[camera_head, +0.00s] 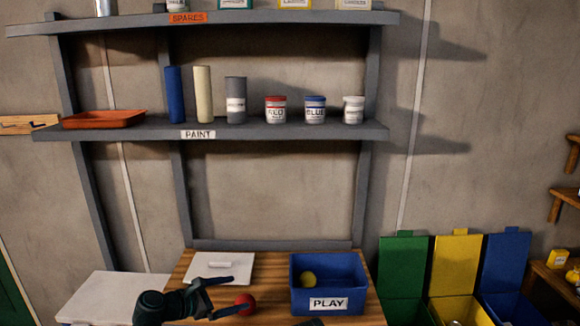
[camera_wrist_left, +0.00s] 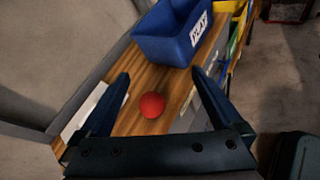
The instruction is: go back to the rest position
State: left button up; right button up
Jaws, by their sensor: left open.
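My left gripper (camera_head: 239,293) is open, low in the head view over the wooden tabletop (camera_head: 178,270). Its two fingers also show spread apart in the left wrist view (camera_wrist_left: 160,73). A red ball (camera_head: 246,300) lies by the fingertips in the head view. In the left wrist view the red ball (camera_wrist_left: 152,105) appears between the fingers, on the wood and not gripped.
A blue bin labelled PLAY (camera_head: 328,279) with a yellow ball (camera_head: 308,279) inside stands right of the gripper. A white board (camera_head: 238,262) lies behind it. A shelf (camera_head: 280,131) with paint cans hangs above. Green, yellow and blue bins (camera_head: 455,265) stand at right.

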pick_arm(q)
jog(key=s+d+f+m+g+y, duration=0.4)
jog(key=s+f+m, duration=0.3)
jog(key=f+m, duration=0.4)
jog(key=s+a+f+m+g+y, duration=0.3)
jog(key=s+a+m+g+y, duration=0.25)
jog(key=m, duration=0.65)
jog(key=s+d+m+y, duration=0.1)
jog(key=s+d+m, duration=0.2)
jog(key=s+d, duration=0.4)
jog(key=d, duration=0.4)
jog(key=shift+s+d+r+m+y, duration=0.15)
jog(key=shift+s+d+m+y, duration=0.1)
jog(key=shift+m+y, duration=0.1)
